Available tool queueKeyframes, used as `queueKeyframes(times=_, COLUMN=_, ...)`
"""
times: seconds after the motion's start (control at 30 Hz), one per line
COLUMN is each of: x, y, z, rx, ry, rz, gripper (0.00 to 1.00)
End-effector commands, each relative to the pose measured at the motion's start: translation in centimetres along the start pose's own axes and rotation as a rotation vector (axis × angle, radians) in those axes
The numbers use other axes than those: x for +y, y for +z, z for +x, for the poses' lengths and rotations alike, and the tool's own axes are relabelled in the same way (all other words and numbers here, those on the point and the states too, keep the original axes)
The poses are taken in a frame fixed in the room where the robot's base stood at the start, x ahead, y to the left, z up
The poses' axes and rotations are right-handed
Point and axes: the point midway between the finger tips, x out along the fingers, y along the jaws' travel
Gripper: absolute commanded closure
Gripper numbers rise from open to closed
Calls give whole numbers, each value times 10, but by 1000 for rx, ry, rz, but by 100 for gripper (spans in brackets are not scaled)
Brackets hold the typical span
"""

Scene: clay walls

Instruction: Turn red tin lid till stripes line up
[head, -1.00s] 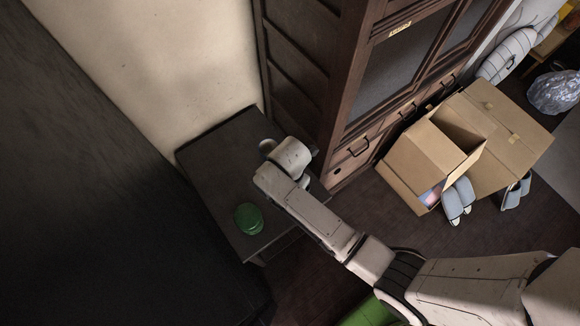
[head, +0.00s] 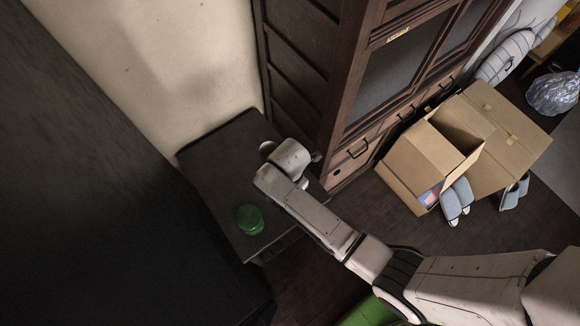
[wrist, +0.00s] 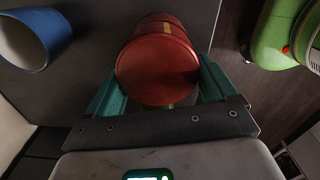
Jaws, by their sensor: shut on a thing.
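The red tin (wrist: 157,75) shows in the wrist view with its round red end facing the camera. A short yellow stripe (wrist: 165,27) shows on its side at the top of the picture. I cannot make out a second stripe, or whether the stripes meet. My gripper (wrist: 161,68) has its teal fingers on both sides of the red tin, shut on its near end. In the head view, my wrist hides the red tin and the fingers.
A dark small table (head: 215,165) stands against the pale wall. A green tin (head: 249,220) sits near its front edge. A blue cup (wrist: 35,40) is left of the red tin in the wrist view. A dark wooden cabinet (head: 345,120) and an open cardboard box (head: 425,160) are to the right.

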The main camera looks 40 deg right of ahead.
Motion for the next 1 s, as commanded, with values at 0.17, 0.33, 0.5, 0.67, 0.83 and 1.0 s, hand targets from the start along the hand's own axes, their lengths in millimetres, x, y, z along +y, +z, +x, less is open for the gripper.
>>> queueKeyframes(times=0.17, x=3, y=0, z=-2, rx=0, ry=0, rz=217, gripper=44)
queueKeyframes(times=0.33, x=5, y=1, z=-2, rx=0, ry=1, rz=426, gripper=44)
queueKeyframes(times=0.5, x=7, y=1, z=-1, rx=0, ry=0, rz=581, gripper=44)
queueKeyframes(times=0.67, x=7, y=1, z=0, rx=0, ry=0, rz=615, gripper=44)
queueKeyframes(times=0.83, x=7, y=1, z=0, rx=0, ry=1, rz=613, gripper=44)
queueKeyframes(times=1.0, x=7, y=1, z=1, rx=0, ry=0, rz=612, gripper=44)
